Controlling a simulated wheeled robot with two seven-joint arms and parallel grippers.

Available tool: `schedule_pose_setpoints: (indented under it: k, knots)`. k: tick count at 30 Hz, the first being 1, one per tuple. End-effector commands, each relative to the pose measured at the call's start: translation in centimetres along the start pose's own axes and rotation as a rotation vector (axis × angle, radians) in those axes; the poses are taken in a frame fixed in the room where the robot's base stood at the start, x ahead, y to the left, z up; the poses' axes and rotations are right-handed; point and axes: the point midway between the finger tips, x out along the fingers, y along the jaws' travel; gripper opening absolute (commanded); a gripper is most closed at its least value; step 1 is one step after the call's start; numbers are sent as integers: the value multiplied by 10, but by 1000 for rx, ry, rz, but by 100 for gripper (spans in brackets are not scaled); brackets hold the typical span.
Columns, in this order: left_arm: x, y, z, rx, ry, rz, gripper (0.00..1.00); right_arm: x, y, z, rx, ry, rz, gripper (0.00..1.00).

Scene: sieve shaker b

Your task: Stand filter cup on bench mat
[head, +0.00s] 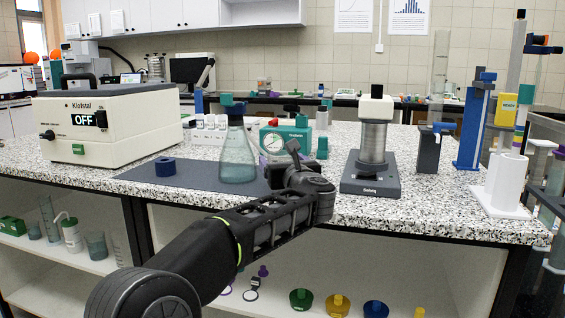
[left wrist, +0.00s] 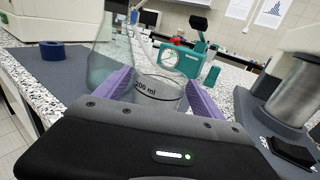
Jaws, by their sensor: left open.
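A clear cup marked 200 ml (left wrist: 158,88) shows in the left wrist view, between the purple fingers of my left gripper (left wrist: 160,95). The fingers are open on either side of it. In the head view my left gripper (head: 297,160) is over the bench at the right end of the dark bench mat (head: 200,178), and I cannot make out the cup there. Whether the cup's base rests on the mat is hidden. The mat also shows in the left wrist view (left wrist: 50,72). My right gripper is not in view.
A flask (head: 238,155) and a blue ring (head: 165,167) stand on the mat. A boxy device reading OFF (head: 105,125) stands left. A teal gauge unit (head: 275,141) is behind my gripper, and a metal cylinder on a dark base (head: 373,145) is right. The mat's front left is clear.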

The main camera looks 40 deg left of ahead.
Motion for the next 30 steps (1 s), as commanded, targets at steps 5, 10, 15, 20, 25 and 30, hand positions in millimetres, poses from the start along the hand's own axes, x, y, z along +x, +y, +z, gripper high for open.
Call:
schedule_pose_setpoints:
  k: [5,10,15,20,25,30]
  knots:
    - [0,0,0,0,0,0,78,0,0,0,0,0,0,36]
    - [0,0,6,0,0,0,78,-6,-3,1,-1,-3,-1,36]
    - [-24,0,4,0,0,-2,78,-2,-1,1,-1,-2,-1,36]
    - [-57,-1,4,-1,-1,-4,78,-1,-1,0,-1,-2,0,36]
    - [-92,0,4,-1,-2,-3,78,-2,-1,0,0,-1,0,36]
    - [-114,0,4,-1,-1,-2,78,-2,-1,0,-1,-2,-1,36]
